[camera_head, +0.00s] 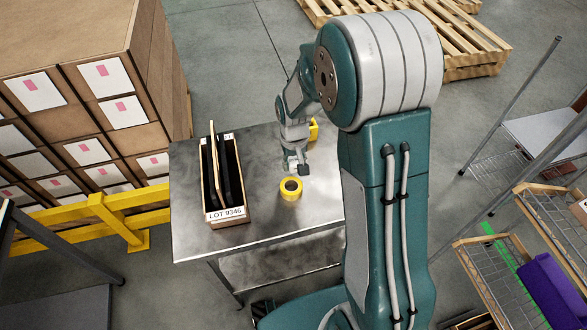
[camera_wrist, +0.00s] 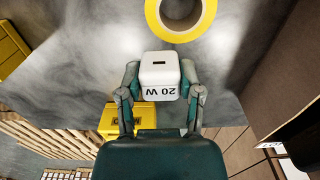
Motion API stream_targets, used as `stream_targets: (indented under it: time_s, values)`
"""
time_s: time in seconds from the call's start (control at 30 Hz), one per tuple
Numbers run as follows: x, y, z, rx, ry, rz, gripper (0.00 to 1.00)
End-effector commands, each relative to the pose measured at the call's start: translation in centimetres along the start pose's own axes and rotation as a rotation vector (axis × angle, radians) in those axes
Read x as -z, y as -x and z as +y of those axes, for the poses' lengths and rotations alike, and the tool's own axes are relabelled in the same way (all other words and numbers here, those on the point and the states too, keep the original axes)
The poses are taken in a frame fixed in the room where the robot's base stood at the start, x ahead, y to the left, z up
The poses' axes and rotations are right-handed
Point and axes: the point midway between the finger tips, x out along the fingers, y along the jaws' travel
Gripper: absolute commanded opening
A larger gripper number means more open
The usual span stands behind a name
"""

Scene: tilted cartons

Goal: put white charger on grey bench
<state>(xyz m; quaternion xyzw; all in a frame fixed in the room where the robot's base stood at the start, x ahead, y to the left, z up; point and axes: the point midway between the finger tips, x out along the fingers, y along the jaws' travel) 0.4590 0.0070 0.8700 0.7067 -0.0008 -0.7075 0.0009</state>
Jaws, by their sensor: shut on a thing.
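The white charger (camera_wrist: 159,72), a small block marked "20 W", is between the fingers of my gripper (camera_wrist: 160,88) in the wrist view. My gripper is shut on it. In the head view my gripper (camera_head: 297,168) is low over the right half of the grey bench (camera_head: 265,225), just behind a yellow tape roll. The bench's metal top also shows in the wrist view (camera_wrist: 70,60). I cannot tell whether the charger touches the bench top. The charger is small and hard to make out in the head view.
The yellow tape roll (camera_head: 291,196) lies close by; it also shows in the wrist view (camera_wrist: 153,20). An open carton (camera_head: 226,213) labelled "LOT 9346" holds dark flat things at the left. A yellow object (camera_head: 313,131) is behind my gripper. The bench's front is clear.

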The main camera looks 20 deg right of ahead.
Motion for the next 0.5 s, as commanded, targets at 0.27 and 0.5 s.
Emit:
stream_targets:
  time_s: [0.27, 0.5]
  values:
    - [0.6, -3.0, 0.0, 0.000, 0.000, -0.005, 0.00]
    - [0.6, -3.8, 0.0, 0.000, 0.000, 0.000, 0.00]
